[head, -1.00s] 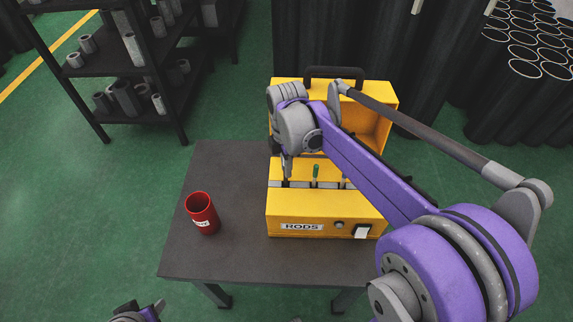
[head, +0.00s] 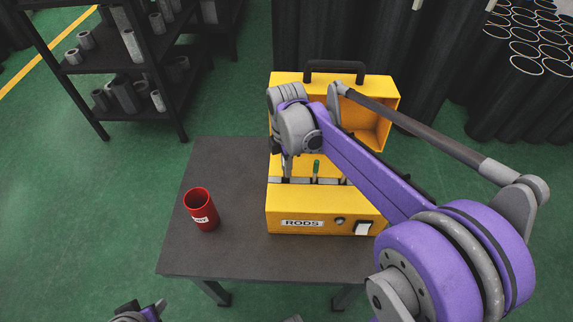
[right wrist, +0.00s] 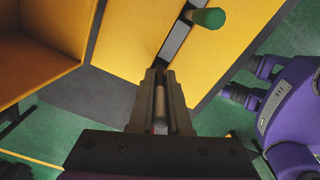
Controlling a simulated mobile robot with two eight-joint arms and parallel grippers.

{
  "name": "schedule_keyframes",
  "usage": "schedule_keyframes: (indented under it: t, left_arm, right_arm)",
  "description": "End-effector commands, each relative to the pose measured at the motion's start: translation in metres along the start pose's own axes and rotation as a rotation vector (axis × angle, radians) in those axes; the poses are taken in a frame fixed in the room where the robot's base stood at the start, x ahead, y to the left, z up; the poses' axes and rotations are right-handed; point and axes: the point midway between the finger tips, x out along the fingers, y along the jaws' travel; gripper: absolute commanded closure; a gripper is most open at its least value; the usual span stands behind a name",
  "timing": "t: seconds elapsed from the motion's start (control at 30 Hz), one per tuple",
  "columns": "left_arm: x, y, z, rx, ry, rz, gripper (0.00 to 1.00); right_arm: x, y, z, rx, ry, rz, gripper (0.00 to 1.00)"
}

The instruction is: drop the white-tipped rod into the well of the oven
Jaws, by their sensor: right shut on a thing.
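The yellow oven (head: 300,212), labelled RODS, stands on the dark table with its lid open. A grey slotted strip (head: 330,181) crosses its top. A green-tipped rod (head: 316,168) stands upright in it and also shows in the right wrist view (right wrist: 208,18). My right gripper (head: 287,172) is at the strip's left end, shut on a pale rod (right wrist: 160,108) that I take for the white-tipped rod. The rod's lower end is hidden, so I cannot tell how deep it sits. My left gripper (head: 142,311) is low at the table's front, with fingers apart and empty.
A red cup (head: 201,211) with a white label stands on the table (head: 190,250), left of the oven. The table between and in front is clear. The raised lid (head: 385,98) stands behind my right arm. Shelves (head: 120,70) stand back left.

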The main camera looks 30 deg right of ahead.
Motion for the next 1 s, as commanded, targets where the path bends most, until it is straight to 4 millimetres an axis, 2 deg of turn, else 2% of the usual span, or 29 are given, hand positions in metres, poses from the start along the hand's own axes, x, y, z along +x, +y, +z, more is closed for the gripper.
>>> schedule_keyframes:
  t: [0.3, 0.33, 0.5, 0.83, 1.0]
  left_arm:
    - [0.001, 0.0, 0.0, 0.0, 0.0, 0.0, 0.5]
    - [0.001, 0.0, 0.0, 0.0, 0.0, 0.0, 0.5]
    - [0.001, 0.0, 0.0, 0.0, 0.0, 0.0, 0.5]
    - [0.0, 0.0, 0.0, 0.0, 0.0, 0.0, 0.5]
    - [-0.002, 0.0, -0.001, 0.0, 0.001, 0.0, 0.5]
  right_arm:
    - [0.001, 0.0, 0.0, 0.0, 0.0, 0.0, 1.0]
    - [0.001, 0.0, 0.0, 0.0, 0.0, 0.0, 0.79]
    - [0.001, 0.0, 0.0, 0.0, 0.0, 0.0, 0.5]
    - [-0.002, 0.0, 0.0, 0.0, 0.0, 0.0, 0.5]
    - [-0.024, 0.0, 0.0, 0.0, 0.0, 0.0, 0.5]
